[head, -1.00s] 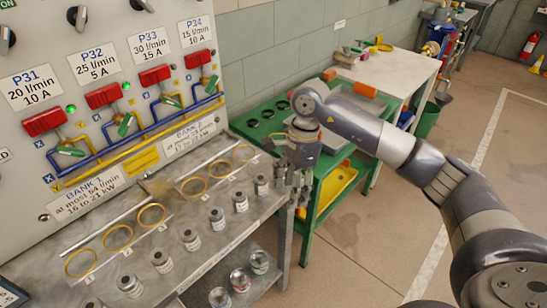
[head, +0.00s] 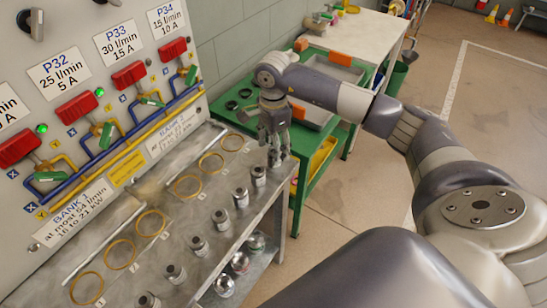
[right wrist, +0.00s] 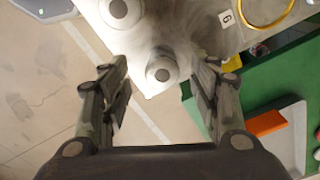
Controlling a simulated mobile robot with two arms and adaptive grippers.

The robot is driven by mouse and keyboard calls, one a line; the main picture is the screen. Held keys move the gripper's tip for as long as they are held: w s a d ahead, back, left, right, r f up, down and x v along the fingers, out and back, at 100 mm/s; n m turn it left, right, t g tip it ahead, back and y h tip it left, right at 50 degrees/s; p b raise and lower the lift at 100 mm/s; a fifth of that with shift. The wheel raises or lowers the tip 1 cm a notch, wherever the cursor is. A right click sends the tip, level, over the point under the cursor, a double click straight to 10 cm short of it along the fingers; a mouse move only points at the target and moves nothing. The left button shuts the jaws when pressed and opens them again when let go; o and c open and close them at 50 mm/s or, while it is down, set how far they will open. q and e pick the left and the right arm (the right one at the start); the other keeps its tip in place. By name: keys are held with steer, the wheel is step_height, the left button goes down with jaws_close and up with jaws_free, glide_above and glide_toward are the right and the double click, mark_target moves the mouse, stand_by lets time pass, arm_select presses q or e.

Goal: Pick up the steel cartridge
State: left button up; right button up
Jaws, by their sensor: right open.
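Several short grey metal cartridges stand upright in a row on the grey bench; one is this cartridge (head: 258,175), nearest to my gripper among the clearly visible ones. My right gripper (head: 275,150) points down over the right end of the row. In the right wrist view its fingers (right wrist: 160,85) are spread wide, with a round-topped cartridge (right wrist: 161,72) seen between them, apart from both fingers. A second cartridge (right wrist: 120,10) shows past it at the top edge. In the head view the fingers largely hide the end cartridge. My left gripper is not in view.
Yellow rings (head: 232,133) lie in a row behind the cartridges. Shinier cylinders (head: 240,262) stand on the lower shelf. The valve panel (head: 75,75) rises on the left. A green table (head: 303,160) stands beyond the bench's right end.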

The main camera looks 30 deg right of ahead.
step_height(320, 180, down, 4)
steer(key=shift+d+r+p, duration=0.15)
steer(key=shift+r+p, duration=0.05)
steer(key=shift+p, duration=0.75)
steer(key=shift+w+f, duration=0.1)
steer(key=shift+f, duration=0.6)
jaws_close()
